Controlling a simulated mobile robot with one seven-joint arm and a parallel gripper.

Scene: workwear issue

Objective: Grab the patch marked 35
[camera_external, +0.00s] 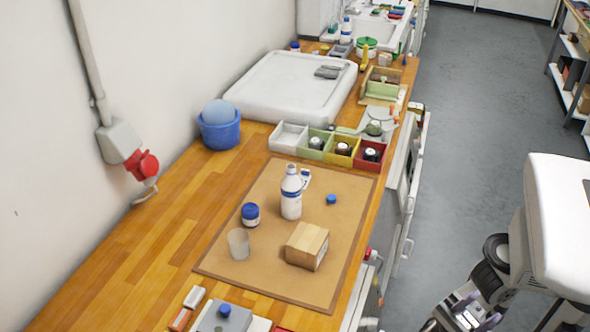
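I cannot pick out a patch marked 35; no number is legible in the external view. Small dark round items with pale tops sit in the green bin (309,149), the yellow bin (341,159) and the red bin (370,166); whether any is a patch I cannot tell. My gripper (464,312) is low at the bottom right, off the bench and over the floor side, well apart from the bench items. Its fingers are small and partly cut off by the frame edge, so their opening is unclear.
A brown mat (222,272) holds a white bottle (291,200), a blue-lidded jar (250,217), a clear cup (238,245), a cardboard box (303,248) and a blue cap (331,199). A blue bucket (220,134) stands near the wall. The grey floor (465,120) is clear.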

